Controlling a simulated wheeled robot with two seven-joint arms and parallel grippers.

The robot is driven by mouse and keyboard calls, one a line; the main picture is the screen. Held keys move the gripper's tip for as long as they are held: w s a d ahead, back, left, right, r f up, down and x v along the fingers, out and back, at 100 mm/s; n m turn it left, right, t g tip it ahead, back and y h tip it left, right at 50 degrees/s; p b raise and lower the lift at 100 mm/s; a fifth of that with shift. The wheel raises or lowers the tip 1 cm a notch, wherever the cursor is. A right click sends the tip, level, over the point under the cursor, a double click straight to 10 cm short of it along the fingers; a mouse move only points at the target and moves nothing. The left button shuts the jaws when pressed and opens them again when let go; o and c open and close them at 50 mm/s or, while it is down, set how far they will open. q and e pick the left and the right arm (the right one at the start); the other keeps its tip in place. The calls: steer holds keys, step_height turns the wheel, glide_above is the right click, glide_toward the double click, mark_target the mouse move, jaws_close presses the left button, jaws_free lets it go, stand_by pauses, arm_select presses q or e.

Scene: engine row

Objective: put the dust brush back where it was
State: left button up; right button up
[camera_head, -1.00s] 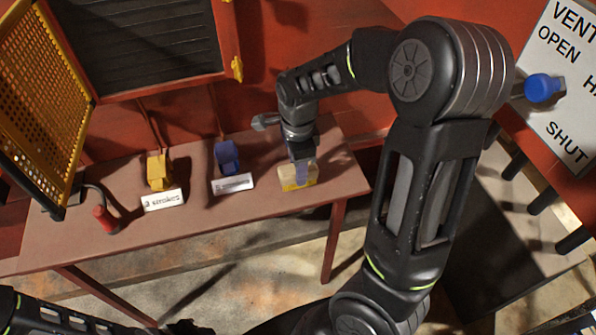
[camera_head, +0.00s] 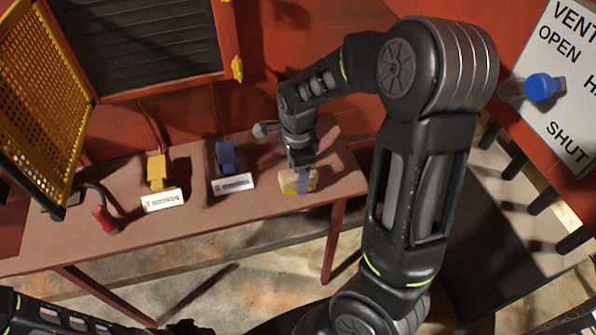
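A small tan and yellow block, which looks like the dust brush (camera_head: 287,181), rests at the right end of the brown bench (camera_head: 250,208). My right gripper (camera_head: 303,181) points down at it from above. One grey-blue finger shows in front of the block's near side and hides part of it. The other finger is hidden, so I cannot tell if the gripper is closed on the brush. My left arm (camera_head: 60,317) shows only at the bottom left, and its gripper is not in view.
A yellow block (camera_head: 156,170) and a blue block (camera_head: 227,156) stand on the bench behind white labels. A red-handled lever (camera_head: 104,218) is at its left. A yellow mesh panel (camera_head: 38,85) stands far left. A blue knob (camera_head: 541,88) is on the vent sign (camera_head: 570,110).

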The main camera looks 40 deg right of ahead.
steer(key=shift+r, duration=0.15)
step_height(320, 180, up, 12)
stand_by(0.4)
stand_by(0.6)
